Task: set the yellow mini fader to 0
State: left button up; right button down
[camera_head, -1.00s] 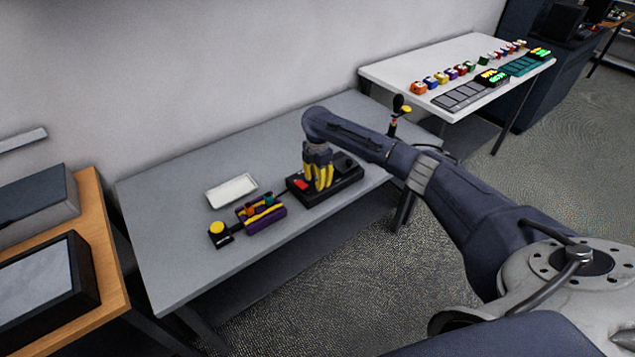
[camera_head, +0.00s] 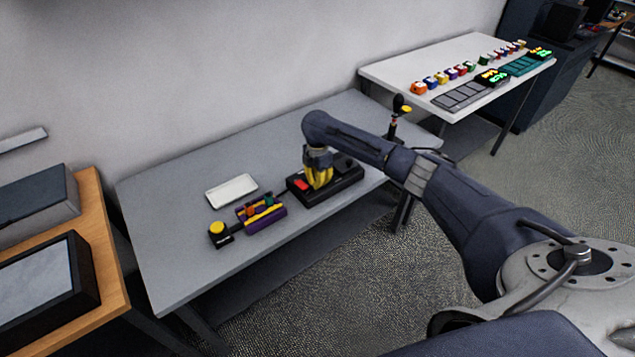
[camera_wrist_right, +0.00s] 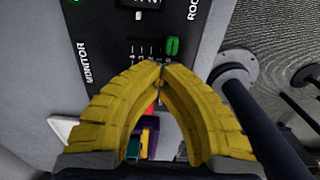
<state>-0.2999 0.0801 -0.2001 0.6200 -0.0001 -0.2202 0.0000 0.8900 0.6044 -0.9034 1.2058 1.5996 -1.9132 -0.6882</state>
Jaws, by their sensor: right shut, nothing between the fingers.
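The black control panel (camera_head: 345,187) lies on the grey table under my right gripper (camera_head: 320,186). In the right wrist view its face (camera_wrist_right: 112,50) carries the word MONITOR, a row of short scale marks and a green fader cap (camera_wrist_right: 172,46). My right gripper (camera_wrist_right: 162,70) has its yellow fingertips together with nothing between them, over the panel near the scale marks. I cannot make out a yellow fader cap; the yellow fingers cover part of the panel. A red part (camera_head: 301,184) shows at the panel's left. My left gripper is not in view.
Left of the panel are a purple unit (camera_head: 267,222) with yellow, green and orange parts, and a black box with a yellow button (camera_head: 217,228). A white tray (camera_head: 231,190) lies behind. A black joystick (camera_head: 399,104) stands at right. The table's left side is clear.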

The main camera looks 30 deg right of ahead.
dwell(0.5)
jog(key=shift+s+d, duration=0.1)
jog(key=shift+s, duration=0.4)
jog(key=c, duration=1.9)
grip_release()
jog(key=shift+s, duration=0.15)
jog(key=o, duration=0.4)
jog(key=shift+f, duration=0.1)
notch_tip(320, 180, up, 12)
jog(key=shift+r, duration=0.2)
